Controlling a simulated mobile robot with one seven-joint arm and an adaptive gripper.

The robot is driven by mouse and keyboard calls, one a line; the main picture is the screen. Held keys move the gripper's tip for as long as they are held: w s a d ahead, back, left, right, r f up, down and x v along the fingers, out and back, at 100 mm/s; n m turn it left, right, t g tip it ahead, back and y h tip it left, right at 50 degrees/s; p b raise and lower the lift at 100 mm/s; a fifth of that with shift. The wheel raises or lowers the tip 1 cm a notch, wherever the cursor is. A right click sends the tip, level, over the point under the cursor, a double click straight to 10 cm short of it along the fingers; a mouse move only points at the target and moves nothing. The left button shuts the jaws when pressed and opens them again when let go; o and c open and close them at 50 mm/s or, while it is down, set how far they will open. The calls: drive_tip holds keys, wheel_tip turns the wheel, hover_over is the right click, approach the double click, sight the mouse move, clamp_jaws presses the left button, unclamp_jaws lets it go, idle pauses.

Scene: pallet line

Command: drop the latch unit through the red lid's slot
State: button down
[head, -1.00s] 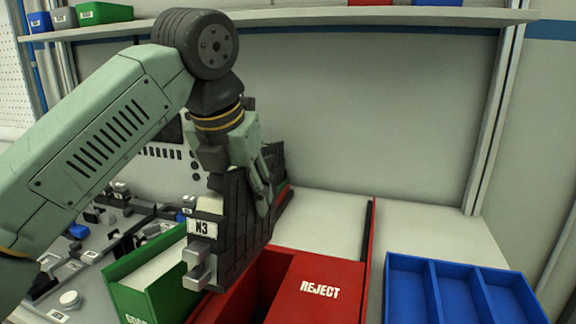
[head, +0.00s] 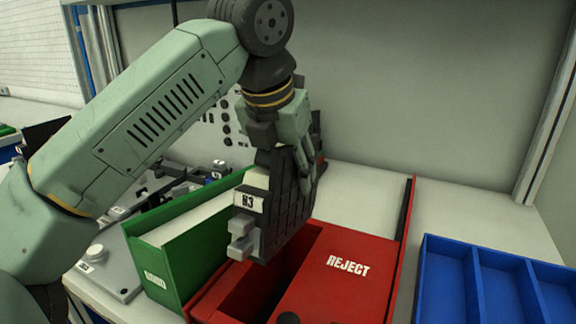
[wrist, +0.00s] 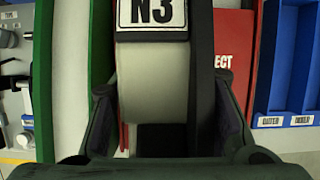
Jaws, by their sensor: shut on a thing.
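My gripper (head: 297,140) is shut on the latch unit (head: 289,199), a dark ribbed block with a white label reading N3 and a grey latch at its lower front. It hangs over the red reject bin, above the dark slot on the left of the red lid (head: 341,270). The wrist view shows the latch unit (wrist: 152,70) between the two fingers (wrist: 172,125). Part of the slot is hidden behind the unit. I cannot tell whether its lower end is inside the slot.
A green bin (head: 180,278) stands directly left of the red bin. A blue divided tray (head: 447,248) is to the right. A grey fixture board (head: 112,277) lies at the left. The bench behind the red bin is clear.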

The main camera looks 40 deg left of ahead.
drive_tip(key=shift+f+b, duration=3.3)
drive_tip(key=shift+f, duration=1.25)
drive_tip(key=c, duration=0.8)
unclamp_jaws()
drive_tip(key=shift+c, duration=0.2)
drive_tip(key=shift+r, duration=0.1)
drive_tip(key=v, duration=0.7)
drive_tip(key=shift+s+r, duration=0.15)
drive_tip(key=shift+s, duration=0.1)
